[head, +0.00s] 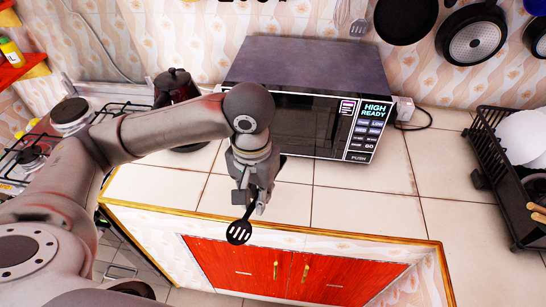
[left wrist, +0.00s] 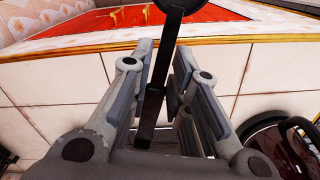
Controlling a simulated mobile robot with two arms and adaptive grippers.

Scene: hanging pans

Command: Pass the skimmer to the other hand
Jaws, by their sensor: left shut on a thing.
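The skimmer is black with a slotted round head (head: 239,232) that hangs below my left gripper (head: 251,202), in front of the counter's front edge. My left gripper is shut on the skimmer's handle. In the left wrist view the handle (left wrist: 156,90) runs between the two fingers of the gripper (left wrist: 163,85), and the head leaves the picture at the top. Part of the handle is hidden by the fingers in the head view. My right gripper is in neither view.
A microwave (head: 310,125) stands on the tiled counter (head: 400,200) behind the gripper. A dark kettle (head: 175,83) is on the left by the stove. A black dish rack (head: 490,150) is at the right. Pans (head: 472,35) hang on the wall. The counter right of the gripper is clear.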

